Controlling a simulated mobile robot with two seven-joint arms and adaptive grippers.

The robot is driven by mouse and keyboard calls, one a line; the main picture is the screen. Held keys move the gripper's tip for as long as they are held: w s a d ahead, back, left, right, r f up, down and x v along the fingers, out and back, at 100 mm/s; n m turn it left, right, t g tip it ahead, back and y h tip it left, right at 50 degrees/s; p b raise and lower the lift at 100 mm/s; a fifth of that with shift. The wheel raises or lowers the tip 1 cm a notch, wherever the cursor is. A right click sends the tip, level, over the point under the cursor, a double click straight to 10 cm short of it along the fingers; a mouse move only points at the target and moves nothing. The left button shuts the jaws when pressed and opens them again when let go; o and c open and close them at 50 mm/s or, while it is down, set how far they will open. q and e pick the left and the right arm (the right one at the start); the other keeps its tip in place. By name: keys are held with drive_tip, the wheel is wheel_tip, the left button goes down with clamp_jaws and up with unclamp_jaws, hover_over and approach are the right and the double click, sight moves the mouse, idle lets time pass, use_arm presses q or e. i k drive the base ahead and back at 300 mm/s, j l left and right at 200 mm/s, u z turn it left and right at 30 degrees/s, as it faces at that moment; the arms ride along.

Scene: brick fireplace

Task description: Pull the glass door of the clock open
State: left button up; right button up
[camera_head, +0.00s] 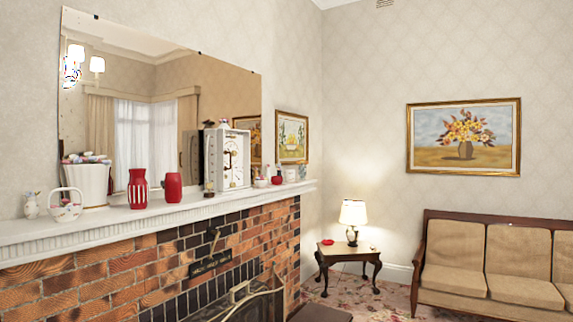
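The clock (232,159) is a white upright box with a round dial on its front. It stands on the white mantel shelf (160,215), towards its right end, in front of the mirror. Its front faces right and towards me. The glass door is too small to make out clearly, and I cannot tell whether it is shut or ajar. A dark shape beside the clock's left side may be its side or its reflection. Neither of my grippers is in view.
Two red vases (138,189) (173,187), a white basket (66,206) and a white pot (87,182) stand left of the clock. Small ornaments (277,180) stand to its right. Below are the brick fireplace (120,285), a lamp table (348,255) and a sofa (455,256).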

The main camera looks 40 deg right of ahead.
sight(221, 152)
drive_tip(key=z, duration=1.15)
drive_tip(key=i+l, duration=0.15)
drive_tip(key=i, duration=0.2)
